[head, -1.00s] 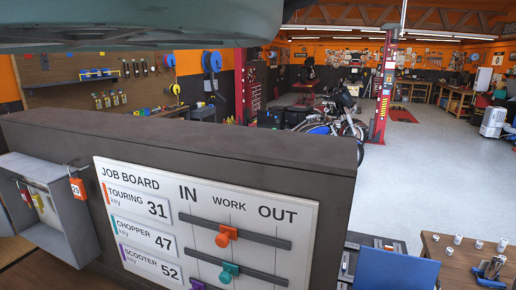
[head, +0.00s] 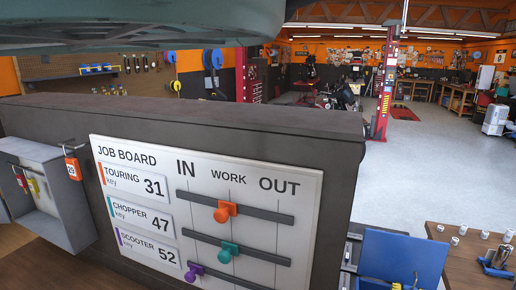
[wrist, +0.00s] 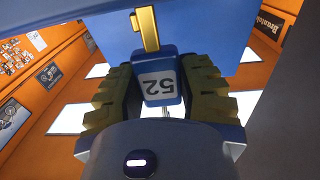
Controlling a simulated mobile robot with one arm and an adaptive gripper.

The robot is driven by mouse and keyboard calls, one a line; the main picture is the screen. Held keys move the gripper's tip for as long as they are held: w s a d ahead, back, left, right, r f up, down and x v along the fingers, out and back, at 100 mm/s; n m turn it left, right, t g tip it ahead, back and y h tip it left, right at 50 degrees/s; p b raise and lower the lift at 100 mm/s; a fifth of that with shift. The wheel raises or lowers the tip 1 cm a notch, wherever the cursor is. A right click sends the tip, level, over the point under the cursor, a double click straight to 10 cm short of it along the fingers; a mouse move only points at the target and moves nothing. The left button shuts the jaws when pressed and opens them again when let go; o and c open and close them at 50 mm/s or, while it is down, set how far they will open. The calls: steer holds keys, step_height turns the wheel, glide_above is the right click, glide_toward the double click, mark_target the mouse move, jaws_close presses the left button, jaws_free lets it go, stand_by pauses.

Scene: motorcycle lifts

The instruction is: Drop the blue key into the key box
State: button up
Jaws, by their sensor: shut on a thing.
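In the wrist view my gripper (wrist: 162,88) is shut on a blue key tag (wrist: 160,82) marked 52, which reads upside down there. In the head view a blue panel (head: 402,255) stands raised at the lower right, perhaps the key box's lid; the box's opening is not clear. My gripper and the held tag do not show in the head view.
A dark partition carries the job board (head: 305,182) with orange, teal and purple sliders. A grey open cabinet (head: 72,200) with red and yellow tags is at the left, an orange tag (head: 72,168) beside it. A wooden table (head: 470,255) with small parts stands at right.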

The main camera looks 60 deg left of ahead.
steer(key=shift+f+b, duration=0.9)
steer(key=shift+f, duration=0.5)
steer(key=shift+r, duration=0.1)
steer(key=o, duration=1)
steer(key=shift+d, duration=0.1)
steer(key=shift+s+d, duration=0.1)
steer(key=v, duration=0.7)
steer(key=shift+s, duration=0.1)
